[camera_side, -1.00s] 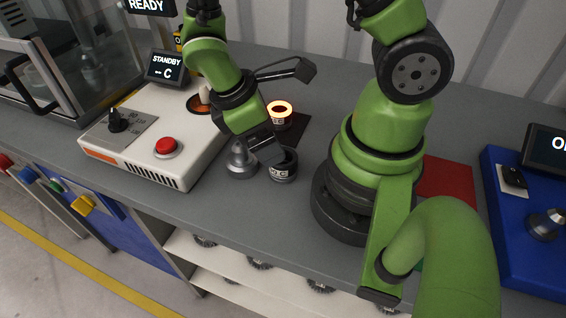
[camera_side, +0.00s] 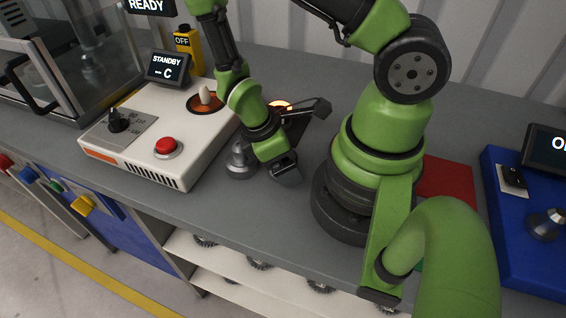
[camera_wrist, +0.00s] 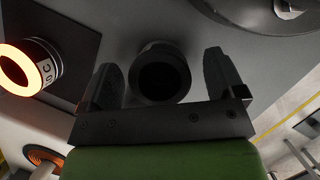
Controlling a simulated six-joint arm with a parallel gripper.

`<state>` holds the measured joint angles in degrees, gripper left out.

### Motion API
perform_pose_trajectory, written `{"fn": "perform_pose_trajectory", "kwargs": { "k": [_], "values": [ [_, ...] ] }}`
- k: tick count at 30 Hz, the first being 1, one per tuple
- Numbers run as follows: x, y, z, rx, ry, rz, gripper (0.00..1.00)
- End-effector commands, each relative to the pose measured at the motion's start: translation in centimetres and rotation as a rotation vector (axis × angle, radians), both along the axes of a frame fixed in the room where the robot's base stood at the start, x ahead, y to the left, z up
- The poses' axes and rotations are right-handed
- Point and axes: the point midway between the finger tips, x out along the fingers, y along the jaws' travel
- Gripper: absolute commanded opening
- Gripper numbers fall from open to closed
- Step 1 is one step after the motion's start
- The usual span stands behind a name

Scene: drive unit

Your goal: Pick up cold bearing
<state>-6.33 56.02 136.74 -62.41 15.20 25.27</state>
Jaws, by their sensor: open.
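The cold bearing is a dark ring (camera_wrist: 160,75) standing on the grey bench, seen from above in the wrist view. My gripper (camera_wrist: 161,62) is open, with one finger on each side of the ring. Gaps show between the ring and both fingers, so it is not clasped. In the side view my gripper (camera_side: 285,166) points down at the bench and hides most or all of the cold bearing. How high the fingertips are above the bench is hard to tell.
A glowing hot ring (camera_wrist: 28,68) sits on a dark mat (camera_wrist: 75,30), left in the wrist view; my arm partly hides its glow (camera_side: 280,105) in the side view. A silver cone-shaped part (camera_side: 240,163) stands close left of my gripper. The white heater unit (camera_side: 185,150) is further left.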

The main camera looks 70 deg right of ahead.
Motion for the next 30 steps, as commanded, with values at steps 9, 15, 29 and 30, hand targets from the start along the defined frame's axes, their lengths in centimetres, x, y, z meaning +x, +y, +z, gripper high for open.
{"fn": "perform_pose_trajectory", "kwargs": {
  "k": [9,15,29,30],
  "values": [
    [0.0,0.0,0.0,0.000,0.000,0.000,0.63],
    [0.0,0.0,0.0,0.000,0.000,0.000,0.27],
    [0.1,-0.1,1.2,-0.004,-0.005,0.000,0.27],
    [0.1,-0.1,1.6,-0.004,-0.005,0.000,0.27]
  ]
}}
